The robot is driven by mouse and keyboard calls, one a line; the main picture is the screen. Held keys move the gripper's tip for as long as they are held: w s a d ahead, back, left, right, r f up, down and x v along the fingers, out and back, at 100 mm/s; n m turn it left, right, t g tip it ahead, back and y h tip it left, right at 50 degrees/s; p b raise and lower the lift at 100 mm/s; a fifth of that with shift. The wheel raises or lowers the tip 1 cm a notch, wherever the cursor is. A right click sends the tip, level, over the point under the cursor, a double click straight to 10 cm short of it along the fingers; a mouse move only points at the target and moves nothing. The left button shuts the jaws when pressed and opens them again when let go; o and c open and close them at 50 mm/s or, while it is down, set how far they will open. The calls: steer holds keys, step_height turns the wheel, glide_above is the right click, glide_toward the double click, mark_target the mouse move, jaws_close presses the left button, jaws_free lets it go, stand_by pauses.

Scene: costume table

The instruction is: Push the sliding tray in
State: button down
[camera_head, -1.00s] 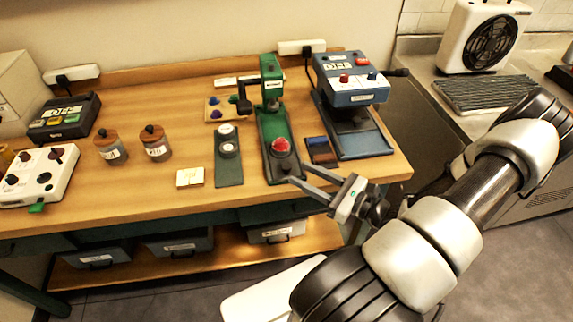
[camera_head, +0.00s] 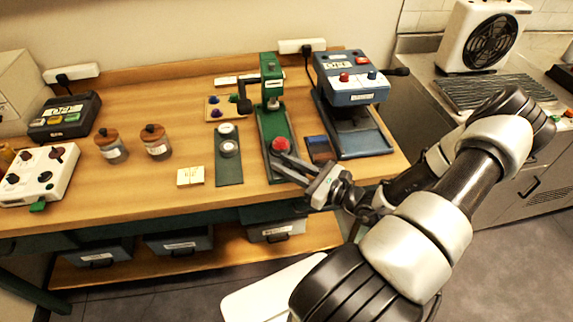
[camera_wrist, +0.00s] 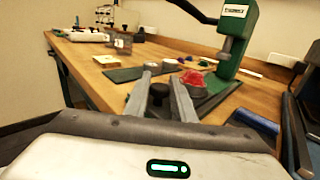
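The green press (camera_head: 270,85) stands on the wooden table with a long green base towards the table's front. A red domed piece (camera_head: 280,144) sits near the front of this base; it also shows in the wrist view (camera_wrist: 192,78). I take this front part to be the sliding tray, but its edges are partly hidden by my gripper. My gripper (camera_head: 278,160) is low at the tray's front end, just in front of the red piece. In the wrist view, a black knob (camera_wrist: 158,93) shows between its two separated fingers. I cannot tell whether they touch it.
A blue-grey machine (camera_head: 350,80) with a lever stands right of the press, with a small dark blue-and-brown pad (camera_head: 319,149) between them. A dark green plate (camera_head: 229,170) with round dials lies to the left. Two wooden-lidded jars (camera_head: 156,143) and a cream block (camera_head: 190,176) are farther left.

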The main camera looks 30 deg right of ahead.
steer(key=shift+w+d, duration=0.25)
steer(key=shift+w, duration=0.5)
steer(key=shift+w+d, duration=0.2)
steer(key=shift+w, duration=0.55)
steer(key=shift+w+d, duration=0.25)
steer(key=shift+w, duration=0.5)
steer(key=c, duration=1.5)
jaws_free()
steer(key=shift+c, duration=0.2)
steer(key=b+v, duration=0.1)
steer(key=v, duration=1.6)
steer(key=shift+s, duration=0.25)
steer(key=shift+o, duration=0.3)
